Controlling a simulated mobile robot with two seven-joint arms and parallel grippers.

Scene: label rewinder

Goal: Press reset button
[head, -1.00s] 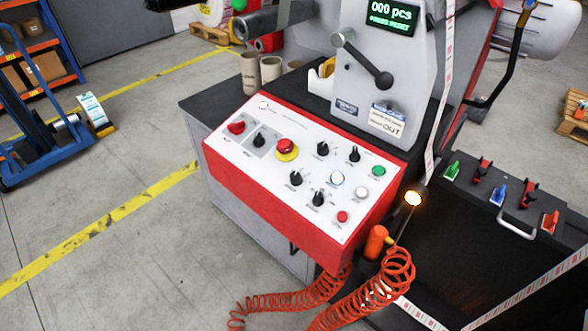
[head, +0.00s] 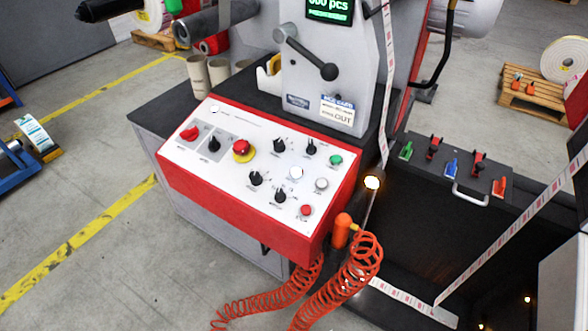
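The machine's white sloped control panel (head: 225,165), with a red edge, sits near the middle of the head view. On its right part are a green button (head: 336,160), a bright white button with a bluish rim (head: 296,173), a greyer white button (head: 321,184) and a small red button (head: 306,210). The button labels are too small to read, so I cannot tell which is reset. The green-lit display (head: 330,8) is partly cut off at the top; its lower line is blurred. Neither of my grippers is in view.
A red mushroom button on yellow (head: 242,148), a red rotary switch (head: 190,133) and several black knobs share the panel. A lever (head: 306,56) stands behind it. An orange coiled hose (head: 345,275) hangs at the front right.

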